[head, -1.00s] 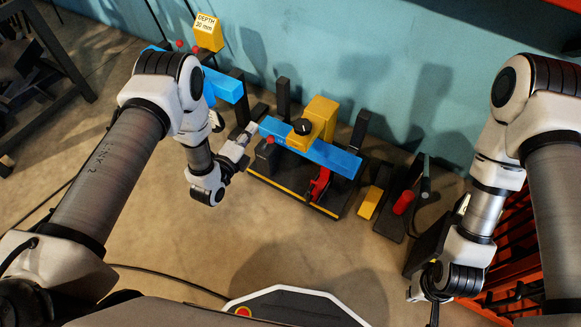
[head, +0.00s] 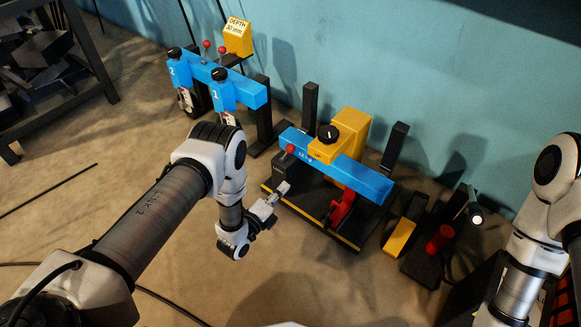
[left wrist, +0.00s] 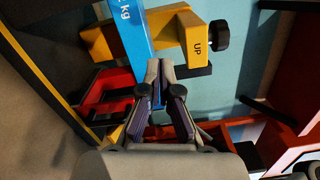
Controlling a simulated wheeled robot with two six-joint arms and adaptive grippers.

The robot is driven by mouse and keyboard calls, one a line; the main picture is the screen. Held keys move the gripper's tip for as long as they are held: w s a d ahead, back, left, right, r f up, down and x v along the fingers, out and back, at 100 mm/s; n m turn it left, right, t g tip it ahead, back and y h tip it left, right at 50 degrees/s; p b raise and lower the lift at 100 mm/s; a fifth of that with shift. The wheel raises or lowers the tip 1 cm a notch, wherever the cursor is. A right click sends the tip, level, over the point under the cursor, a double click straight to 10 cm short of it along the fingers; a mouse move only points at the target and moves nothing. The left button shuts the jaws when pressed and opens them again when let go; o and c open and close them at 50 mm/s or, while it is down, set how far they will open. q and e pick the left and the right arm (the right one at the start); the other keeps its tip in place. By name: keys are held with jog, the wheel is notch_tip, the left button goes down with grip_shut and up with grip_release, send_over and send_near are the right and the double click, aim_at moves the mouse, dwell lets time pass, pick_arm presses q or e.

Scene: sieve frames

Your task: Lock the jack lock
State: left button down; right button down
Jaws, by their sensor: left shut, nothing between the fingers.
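The frame with the blue beam (head: 365,180) stands on a black base with yellow edging (head: 318,228). A yellow block (head: 322,150) with a black knob (head: 328,133) crosses the beam. In the left wrist view the yellow block (left wrist: 165,38) reads "UP", with a black knob (left wrist: 219,34) at its end. A red part (head: 343,207) sits under the beam; red also shows in the left wrist view (left wrist: 104,88). I cannot tell which part is the lock. My left gripper (head: 284,188) is shut and empty, at the base's left side; its fingertips (left wrist: 159,68) show close up. My right gripper is outside the view.
Another blue beam (head: 242,92) with two knobs and a yellow "DEPTH" sign (head: 238,38) stands behind left. A yellow wedge (head: 400,236) and a red cylinder (head: 440,238) stand to the right. A teal wall is behind.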

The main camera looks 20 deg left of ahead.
aim_at(287, 153)
pick_arm(q)
jog(key=w+r+b, duration=0.1)
jog(key=w+b, duration=0.6)
jog(key=w, duration=0.4)
jog(key=shift+w+a, duration=0.2)
jog(key=shift+a, duration=0.05)
